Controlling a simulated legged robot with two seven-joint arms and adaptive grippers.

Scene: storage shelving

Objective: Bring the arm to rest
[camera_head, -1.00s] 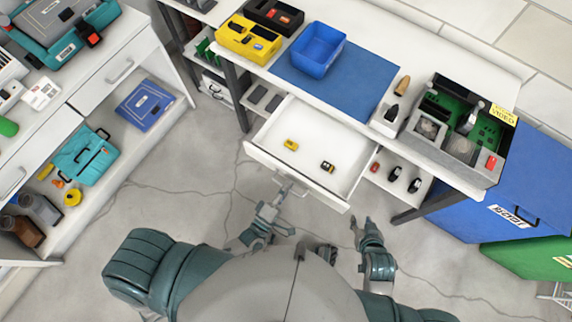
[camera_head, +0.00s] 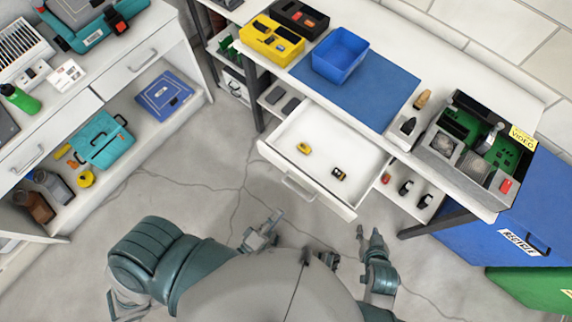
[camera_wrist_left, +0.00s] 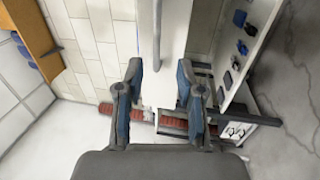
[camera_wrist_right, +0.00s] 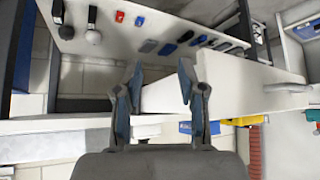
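My left gripper (camera_head: 273,222) is in front of the open white drawer (camera_head: 278,152), apart from its handle (camera_head: 298,189). In the left wrist view the fingers of this gripper (camera_wrist_left: 159,72) are spread with nothing between them. My right gripper (camera_head: 369,236) is to the right, in front of the drawer's right corner and apart from it. In the right wrist view the fingers of this gripper (camera_wrist_right: 160,75) are also spread and empty. Both hands are low, close to my body.
The drawer holds a yellow item (camera_head: 304,148) and a dark-and-yellow item (camera_head: 339,173). A blue bin (camera_head: 340,55) stands on the workbench's blue mat (camera_head: 352,88). A white cabinet (camera_head: 95,103) is on the left. A blue recycling bin (camera_head: 480,232) is on the right.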

